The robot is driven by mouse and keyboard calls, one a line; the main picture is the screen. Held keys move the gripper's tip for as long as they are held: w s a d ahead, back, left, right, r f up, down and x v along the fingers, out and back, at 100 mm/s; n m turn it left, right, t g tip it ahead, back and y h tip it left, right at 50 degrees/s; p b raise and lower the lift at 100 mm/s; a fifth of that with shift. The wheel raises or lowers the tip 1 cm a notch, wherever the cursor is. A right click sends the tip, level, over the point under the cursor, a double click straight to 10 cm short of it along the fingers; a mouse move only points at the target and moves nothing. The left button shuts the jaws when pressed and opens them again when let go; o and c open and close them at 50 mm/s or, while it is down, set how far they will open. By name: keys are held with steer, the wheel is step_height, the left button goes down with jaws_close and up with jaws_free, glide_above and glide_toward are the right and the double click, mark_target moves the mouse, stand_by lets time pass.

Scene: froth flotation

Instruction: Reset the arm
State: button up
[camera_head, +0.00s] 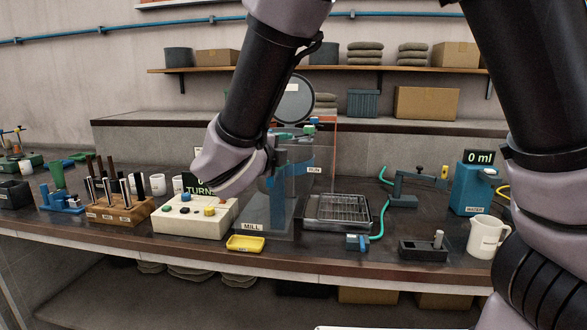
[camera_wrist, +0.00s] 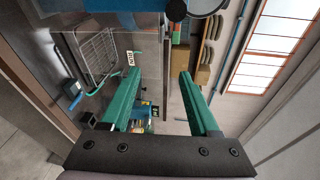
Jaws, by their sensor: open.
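My gripper (camera_wrist: 160,73) shows in the wrist view as two green fingers standing well apart, with nothing between them. In the head view my arm comes down from the top centre and bends at the wrist. The gripper's dark body (camera_head: 287,150) is in front of the mill's clear guard (camera_head: 322,190), above the bench. My wrist hides part of the control box (camera_head: 195,222) and its sign, as well as part of the mill. The fingertips are hard to make out in the head view.
A yellow tray (camera_head: 245,243) lies at the bench's front edge. A rack tray (camera_head: 336,211) and a blue water dispenser (camera_head: 474,188) reading 0 ml are to the right. A white jug (camera_head: 487,237) is beside my arm. A wooden tool stand (camera_head: 121,211) is left.

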steer(key=d+f+m+g+h, duration=0.15)
steer(key=d+m+g, duration=0.95)
steer(key=d+m, duration=1.35)
steer(key=s+d+r+m+t+y, duration=0.1)
steer(key=s+d+r+m+y, duration=0.3)
steer(key=m, duration=1.1)
steer(key=s+d+r+m+t+y, duration=0.1)
steer(key=s+d+r+m+y, duration=0.2)
steer(key=m, duration=1.1)
steer(key=shift+s+d+r+m+t+y, duration=0.35)
steer(key=shift+s+d+r, duration=0.15)
steer(key=shift+s+r, duration=1.25)
steer(key=shift+s+f, duration=0.1)
steer(key=shift+f, duration=0.05)
